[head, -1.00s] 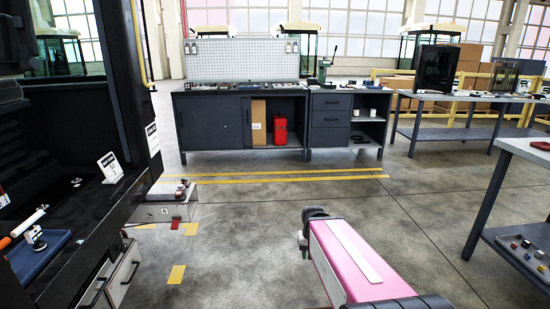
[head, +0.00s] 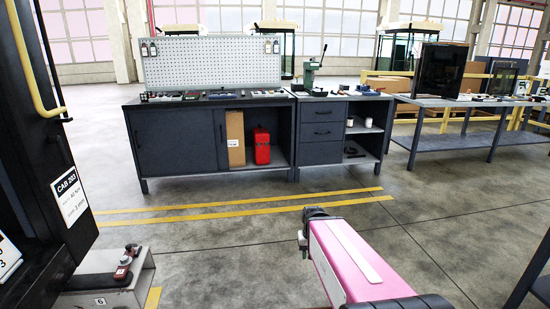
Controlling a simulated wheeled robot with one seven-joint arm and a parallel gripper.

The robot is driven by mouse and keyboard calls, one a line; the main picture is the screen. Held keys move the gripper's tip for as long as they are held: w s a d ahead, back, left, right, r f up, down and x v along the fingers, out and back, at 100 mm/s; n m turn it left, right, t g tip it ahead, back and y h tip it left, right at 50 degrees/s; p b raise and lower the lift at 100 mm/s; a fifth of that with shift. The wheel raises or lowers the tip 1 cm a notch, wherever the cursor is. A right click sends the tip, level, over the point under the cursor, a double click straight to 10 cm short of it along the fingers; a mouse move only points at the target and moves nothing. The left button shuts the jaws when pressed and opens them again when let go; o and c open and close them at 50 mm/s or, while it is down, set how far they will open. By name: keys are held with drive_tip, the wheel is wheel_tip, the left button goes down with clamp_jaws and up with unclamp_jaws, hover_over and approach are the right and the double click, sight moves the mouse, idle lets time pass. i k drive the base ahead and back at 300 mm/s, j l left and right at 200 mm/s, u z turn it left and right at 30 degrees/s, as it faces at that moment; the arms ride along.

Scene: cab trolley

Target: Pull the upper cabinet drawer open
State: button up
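The dark grey cabinet (head: 307,160) stands across the floor, right of the workbench. Its upper drawer (head: 323,113) has a dark bar handle and looks closed, with more drawer front below it. My pink arm reaches forward from the bottom right of the head view. My gripper (head: 303,240) is at its far end, small and mostly hidden by the arm, so its fingers cannot be made out. It is well short of the cabinet and touches no drawer.
A workbench (head: 175,150) with pegboard (head: 212,65) stands left of the cabinet, a red canister (head: 261,146) inside. A long table (head: 470,103) is at right. A dark cab (head: 50,170) and a grey box (head: 105,283) are close at left. The striped floor ahead is clear.

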sight(325, 111)
drive_tip(key=i+z, duration=0.2)
drive_tip(key=i, duration=0.7)
drive_tip(key=i+j+z, duration=0.2)
drive_tip(key=i, duration=0.7)
